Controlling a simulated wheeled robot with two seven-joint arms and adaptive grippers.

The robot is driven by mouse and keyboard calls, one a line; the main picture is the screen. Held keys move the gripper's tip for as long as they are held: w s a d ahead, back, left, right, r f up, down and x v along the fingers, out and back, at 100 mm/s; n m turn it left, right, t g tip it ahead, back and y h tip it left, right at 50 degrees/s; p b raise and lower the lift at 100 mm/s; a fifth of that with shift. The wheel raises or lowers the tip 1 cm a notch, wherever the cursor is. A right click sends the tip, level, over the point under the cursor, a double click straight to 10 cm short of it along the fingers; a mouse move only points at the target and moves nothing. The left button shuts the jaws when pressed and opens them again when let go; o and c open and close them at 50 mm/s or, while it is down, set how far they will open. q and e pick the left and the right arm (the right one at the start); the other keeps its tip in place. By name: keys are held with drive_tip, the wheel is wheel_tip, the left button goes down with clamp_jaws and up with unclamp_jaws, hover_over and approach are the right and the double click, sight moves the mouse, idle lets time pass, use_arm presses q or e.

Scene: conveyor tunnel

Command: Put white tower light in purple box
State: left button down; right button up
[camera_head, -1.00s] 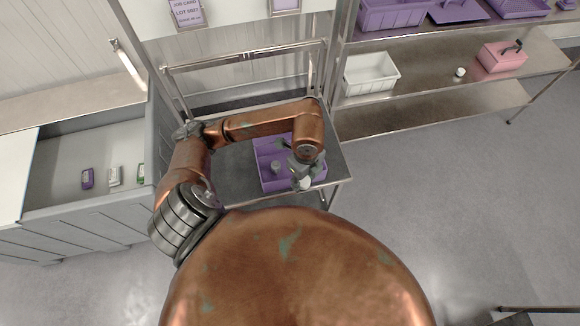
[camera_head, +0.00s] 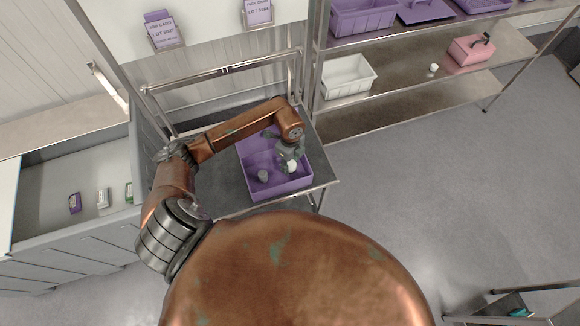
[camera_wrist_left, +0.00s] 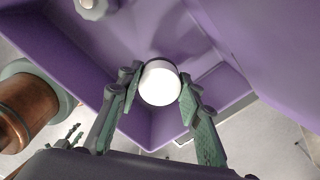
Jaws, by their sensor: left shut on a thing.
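The white tower light (camera_head: 291,166) shows as a small white round end in the head view and as a white disc (camera_wrist_left: 160,83) in the wrist view. My left gripper (camera_head: 289,158) points down and is shut on it, with green-padded fingers (camera_wrist_left: 160,92) on both sides. The purple box (camera_head: 284,189) stands on a dark-topped metal table. The light is over the right part of the box; I cannot tell its height above the floor. A part of my right gripper (camera_wrist_left: 71,138) seems to show small at the lower left of the wrist view; its jaws are unclear.
A grey knob-like item (camera_head: 263,175) lies in the box, left of the light. A metal rail frame (camera_head: 225,70) stands behind the table. A grey bin (camera_head: 60,225) with small packets is at left. Shelves (camera_head: 395,75) at right hold a white bin (camera_head: 348,78) and a pink box (camera_head: 468,50).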

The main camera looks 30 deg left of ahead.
sight(290, 168)
use_arm(q)
drive_tip(key=shift+w+a+f, duration=0.1)
drive_tip(key=shift+w+f, duration=0.05)
drive_tip(key=shift+f, duration=0.15)
wheel_tip(290, 168, down, 2)
drive_tip(key=shift+f+p, duration=0.1)
drive_tip(key=shift+p, duration=0.55)
drive_tip(key=shift+f, duration=0.4)
drive_tip(key=shift+f, duration=0.15)
drive_tip(key=c, duration=1.4)
unclamp_jaws()
drive_tip(key=shift+o, duration=0.2)
